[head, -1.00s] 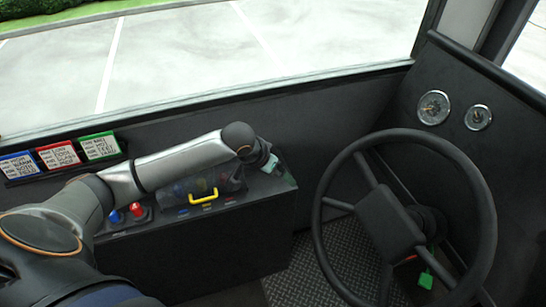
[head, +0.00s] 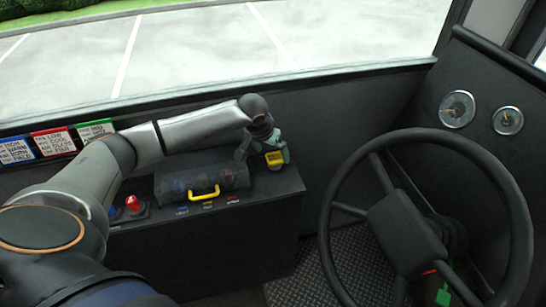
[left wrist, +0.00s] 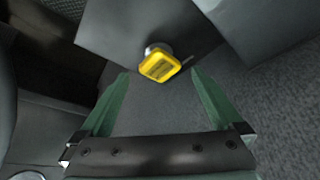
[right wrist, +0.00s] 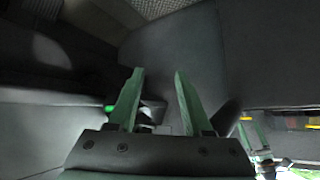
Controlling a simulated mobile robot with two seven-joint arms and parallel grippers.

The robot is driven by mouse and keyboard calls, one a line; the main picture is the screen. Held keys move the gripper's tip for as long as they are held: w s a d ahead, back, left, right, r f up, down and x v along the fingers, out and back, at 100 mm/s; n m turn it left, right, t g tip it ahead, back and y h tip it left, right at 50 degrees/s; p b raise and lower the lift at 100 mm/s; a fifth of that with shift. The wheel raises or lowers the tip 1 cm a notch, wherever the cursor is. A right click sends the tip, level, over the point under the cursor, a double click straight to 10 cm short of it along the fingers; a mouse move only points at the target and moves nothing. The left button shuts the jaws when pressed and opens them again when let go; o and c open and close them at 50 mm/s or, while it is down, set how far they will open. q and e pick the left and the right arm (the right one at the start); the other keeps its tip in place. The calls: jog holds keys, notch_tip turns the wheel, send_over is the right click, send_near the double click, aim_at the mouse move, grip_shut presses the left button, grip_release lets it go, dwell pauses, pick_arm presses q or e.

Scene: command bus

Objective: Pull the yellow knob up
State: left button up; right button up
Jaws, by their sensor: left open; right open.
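The yellow knob (head: 275,159) is at the right end of the dark console's top, in front of my left gripper's fingers. In the left wrist view the knob (left wrist: 160,66) has a square yellow face on a pale round stem. It lies just beyond and between the fingertips. My left gripper (head: 263,148) is open and empty, with its green fingers (left wrist: 157,80) spread on either side of the knob, not closed on it. My right gripper (right wrist: 158,75) shows only in its own wrist view, open and empty. Whether a left finger touches the knob cannot be told.
On the console (head: 245,240) a clear cover with a yellow handle (head: 204,194) stands left of the knob. A red button (head: 133,203) is farther left. The steering wheel (head: 425,145) is at the right. Colored label cards (head: 53,142) line the wall behind.

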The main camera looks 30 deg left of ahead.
aim_at(274, 159)
pick_arm(q)
jog(key=shift+x, duration=1.15)
grip_shut()
